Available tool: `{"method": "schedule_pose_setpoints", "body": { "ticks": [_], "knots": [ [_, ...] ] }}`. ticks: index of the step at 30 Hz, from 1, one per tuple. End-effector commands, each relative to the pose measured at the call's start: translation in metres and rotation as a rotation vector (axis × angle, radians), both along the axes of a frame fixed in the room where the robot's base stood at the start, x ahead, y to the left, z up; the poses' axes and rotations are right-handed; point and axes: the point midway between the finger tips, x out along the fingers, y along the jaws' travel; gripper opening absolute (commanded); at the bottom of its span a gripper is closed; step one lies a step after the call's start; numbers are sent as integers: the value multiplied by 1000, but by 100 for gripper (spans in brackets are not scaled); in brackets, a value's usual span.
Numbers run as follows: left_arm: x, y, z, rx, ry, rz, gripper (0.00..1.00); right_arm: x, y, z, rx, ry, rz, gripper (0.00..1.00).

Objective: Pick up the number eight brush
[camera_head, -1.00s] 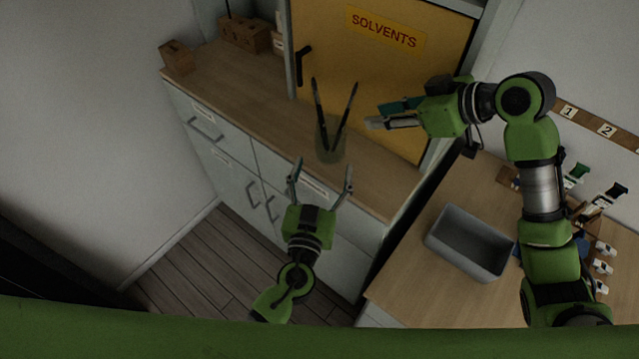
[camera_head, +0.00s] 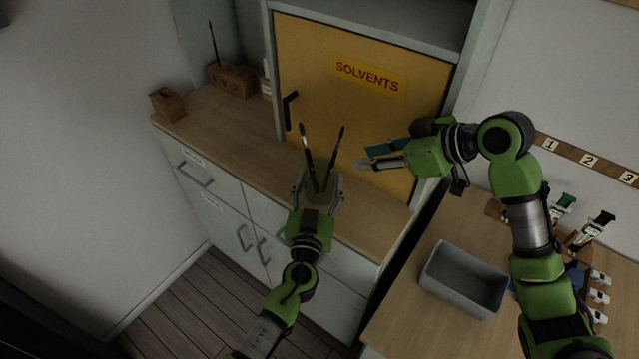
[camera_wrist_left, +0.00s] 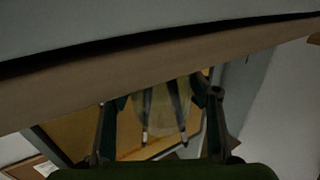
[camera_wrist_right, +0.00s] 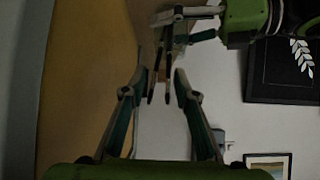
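Two dark-handled brushes stand in a translucent jar (camera_head: 322,188) on the counter, the left brush (camera_head: 307,150) and the right brush (camera_head: 336,150) leaning apart. I cannot read a number on either. My left gripper (camera_head: 318,192) is open, with its fingers on either side of the jar in the head view. In the left wrist view the jar (camera_wrist_left: 165,105) shows between the spread fingers; contact cannot be told. My right gripper (camera_head: 362,164) hangs to the right of the brushes. In the right wrist view its fingers (camera_wrist_right: 155,90) are apart, with the brushes seen beyond them.
A yellow SOLVENTS cabinet door (camera_head: 350,100) stands behind the jar. A wooden block (camera_head: 167,104) and a brush holder (camera_head: 232,80) sit on the left counter. A grey bin (camera_head: 462,281) is on the right bench. The counter left of the jar is clear.

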Motion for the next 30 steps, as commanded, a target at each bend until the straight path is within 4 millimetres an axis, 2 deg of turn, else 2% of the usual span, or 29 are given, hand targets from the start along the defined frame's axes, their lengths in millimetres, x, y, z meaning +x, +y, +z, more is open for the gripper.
{"method": "schedule_pose_setpoints", "body": {
  "ticks": [1,3,8,11,14,21,24,27,30],
  "knots": [
    [0,0,0,0,0,0,38,0,0,0,0,0,0,28],
    [0,0,0,0,0,0,21,0,0,0,0,0,0,28],
    [0,0,0,0,0,0,21,0,1,0,0,0,1,26],
    [0,0,0,0,0,0,21,1,8,0,-5,4,23,26],
    [0,0,0,1,0,0,21,3,30,1,-21,11,87,26],
    [0,0,0,1,0,0,21,-2,113,1,-157,34,376,26],
    [0,0,0,1,0,0,21,-7,142,0,-248,40,499,26],
    [0,0,0,1,1,1,21,-12,163,0,-352,43,612,26],
    [0,0,-1,1,1,1,21,-15,176,0,-471,47,708,26]
  ]
}}
